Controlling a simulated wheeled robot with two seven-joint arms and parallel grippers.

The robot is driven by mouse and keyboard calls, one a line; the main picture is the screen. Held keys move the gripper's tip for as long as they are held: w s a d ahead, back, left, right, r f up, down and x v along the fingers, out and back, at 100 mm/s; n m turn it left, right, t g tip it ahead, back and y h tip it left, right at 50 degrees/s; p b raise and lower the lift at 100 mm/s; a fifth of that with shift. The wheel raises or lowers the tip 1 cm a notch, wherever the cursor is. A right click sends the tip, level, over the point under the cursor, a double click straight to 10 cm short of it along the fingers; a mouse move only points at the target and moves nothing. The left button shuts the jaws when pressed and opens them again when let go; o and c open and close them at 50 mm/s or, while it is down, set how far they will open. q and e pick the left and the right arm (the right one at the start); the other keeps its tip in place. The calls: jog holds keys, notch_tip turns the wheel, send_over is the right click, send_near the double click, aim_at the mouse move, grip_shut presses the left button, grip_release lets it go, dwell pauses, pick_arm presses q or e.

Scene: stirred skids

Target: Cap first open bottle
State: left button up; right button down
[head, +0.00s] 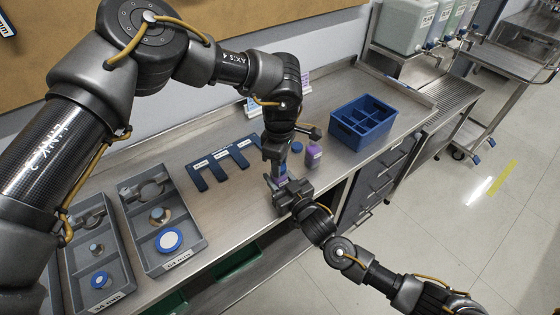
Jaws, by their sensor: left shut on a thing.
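My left gripper (279,172) points down over the front of the bench, shut on a small blue item (283,170), which looks like a cap; the jaws hide most of it. My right gripper (284,191) reaches in from the lower right, directly below the left one. A small purple patch shows between the two grippers, perhaps part of a bottle; whether the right jaws close on it cannot be told. A purple bottle (313,156) stands upright just right of the grippers. A round blue cap (296,147) shows left of that bottle, partly behind my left gripper.
A blue divided crate (362,123) stands at the back right. A dark blue slotted rack (219,163) with white labels lies left of the grippers. Two grey trays, one at the far left (96,250) and one beside it (160,215), hold round blue-rimmed parts. The bench front edge is close below my grippers.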

pick_arm(q)
jog(key=m, duration=0.4)
jog(key=shift+m, duration=0.4)
pick_arm(e)
jog(key=shift+s, duration=0.1)
pick_arm(q)
jog(key=o, duration=1)
jog(key=shift+r, duration=0.1)
notch_tip(320, 180, up, 12)
jog(key=shift+f, duration=0.1)
pick_arm(e)
jog(key=c, duration=0.7)
grip_release()
jog(key=shift+c, duration=0.2)
